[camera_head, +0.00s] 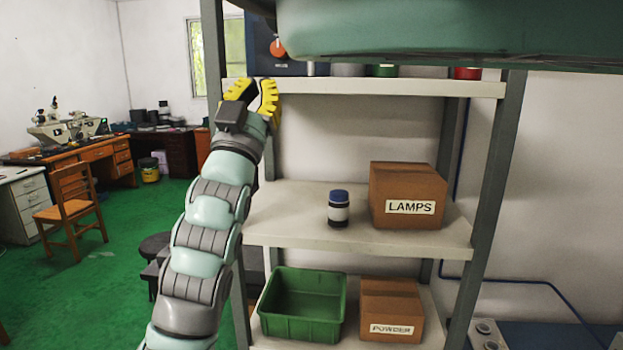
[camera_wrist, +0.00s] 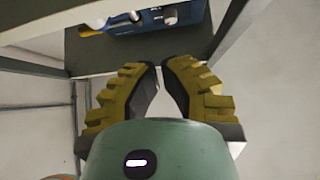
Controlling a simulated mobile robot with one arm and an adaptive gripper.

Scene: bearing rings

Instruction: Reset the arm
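My gripper (camera_head: 254,92) is at the upper left of the shelf unit, near the left end of the top shelf board. Its yellow ridged fingers point up. In the wrist view my gripper (camera_wrist: 161,78) shows its two fingers with a narrow gap between the tips and nothing held between them. The underside of a shelf board and a blue item (camera_wrist: 160,16) lie beyond the fingertips. My arm rises from the bottom of the head view, left of the shelves.
The middle shelf (camera_head: 290,228) holds a dark jar (camera_head: 338,210) and a LAMPS box (camera_head: 405,196). Below are a green bin (camera_head: 303,318) and a POWDER box (camera_head: 391,311). A shelf post (camera_head: 212,60) stands close to my gripper. A wooden chair (camera_head: 70,208) stands on open green floor.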

